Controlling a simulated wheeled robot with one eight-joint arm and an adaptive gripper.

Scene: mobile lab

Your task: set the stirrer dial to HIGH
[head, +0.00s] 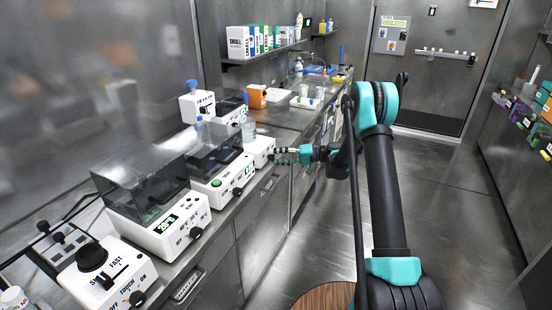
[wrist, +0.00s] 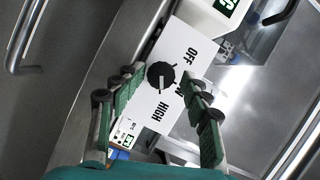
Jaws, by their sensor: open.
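The stirrer (head: 258,151) is a white box on the left bench, with a clear beaker (head: 249,130) on top. In the wrist view its white front panel (wrist: 150,105) carries the words OFF and HIGH and another word between them, partly hidden by a finger. The round black stirrer dial (wrist: 161,76) sits on this panel; a pale mark shows on it, but I cannot tell exactly which word it points to. My gripper (wrist: 162,82) is open, its green fingers on either side of the dial, apparently apart from it. In the head view my gripper (head: 284,155) is at the stirrer's front.
More white devices with dark lids and front knobs (head: 195,233) stand along the bench nearer me. A black-knobbed mixer (head: 93,270) is at the front left. An orange device (head: 257,97) and a shelf with boxes (head: 255,41) are farther back. The floor (head: 450,190) at right is clear.

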